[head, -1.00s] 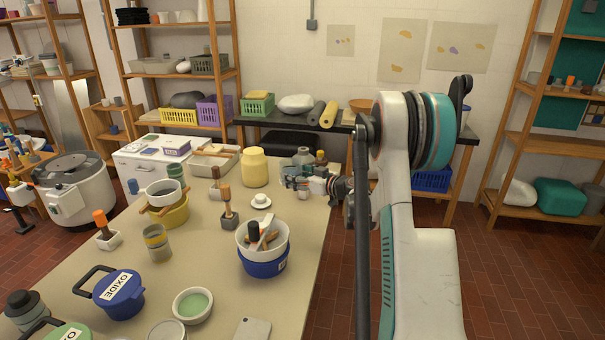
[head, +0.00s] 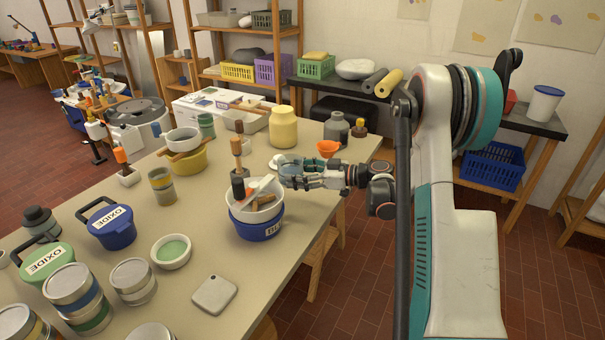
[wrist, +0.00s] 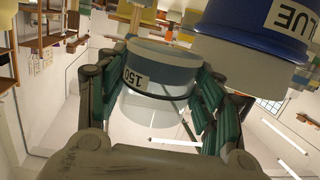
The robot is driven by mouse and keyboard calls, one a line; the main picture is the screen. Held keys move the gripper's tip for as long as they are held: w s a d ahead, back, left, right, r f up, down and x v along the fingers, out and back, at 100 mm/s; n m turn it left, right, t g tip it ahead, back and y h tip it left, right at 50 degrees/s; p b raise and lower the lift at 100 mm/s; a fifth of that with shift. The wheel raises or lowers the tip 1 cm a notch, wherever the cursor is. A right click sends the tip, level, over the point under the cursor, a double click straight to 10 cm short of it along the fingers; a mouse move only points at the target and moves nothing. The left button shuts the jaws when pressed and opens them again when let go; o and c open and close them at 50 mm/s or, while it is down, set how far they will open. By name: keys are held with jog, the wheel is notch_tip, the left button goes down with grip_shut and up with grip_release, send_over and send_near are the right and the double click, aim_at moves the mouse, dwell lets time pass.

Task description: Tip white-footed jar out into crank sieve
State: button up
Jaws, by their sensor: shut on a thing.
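My gripper (head: 286,173) is shut on a pale grey-blue cylindrical jar (wrist: 160,62), marked "150", held between teal finger pads in the wrist view. In the head view the fingers mostly hide it, and I cannot make out a white foot. What seems to be the crank sieve is a white bowl (head: 237,207) with a black knob and wooden pieces, seated on a blue tub (head: 258,228). My gripper is just above and right of its rim, apparently not touching. The labelled blue tub (wrist: 245,42) is close beside the jar in the wrist view.
A wooden-handled tool (head: 237,150) stands behind the sieve. An orange funnel (head: 328,148), grey jar (head: 336,130) and yellow jar (head: 284,128) stand farther back. A green-filled bowl (head: 171,251) and a blue OXIDE pot (head: 110,224) are to the left.

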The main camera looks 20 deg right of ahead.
aim_at(279, 160)
jog(key=shift+n+h, duration=0.4)
jog(key=shift+n, duration=0.2)
jog(key=shift+s+a+r, duration=0.1)
jog(key=shift+a+r, duration=0.15)
jog(key=shift+r, duration=1.1)
jog(key=shift+s+a+r, duration=0.1)
jog(key=shift+a+r, duration=0.1)
jog(key=shift+r, duration=1.15)
jog(key=shift+w+f, duration=0.1)
jog(key=shift+s+a+r+n+h+p, duration=0.3)
jog(key=shift+a+r+n+h+p, duration=0.4)
jog(key=shift+r+p, duration=0.35)
jog(key=shift+s+a+r+n+h+p, duration=0.3)
jog(key=shift+a+n+h+p, duration=0.3)
jog(key=shift+a+n, duration=0.15)
jog(key=shift+s+a+r+n+h+p, duration=0.15)
jog(key=shift+a+r+n+h+p, duration=0.1)
jog(key=shift+a+n+h+p, duration=0.45)
jog(key=shift+d, duration=0.1)
jog(key=shift+f+n+h, duration=0.3)
jog(key=shift+n, duration=0.25)
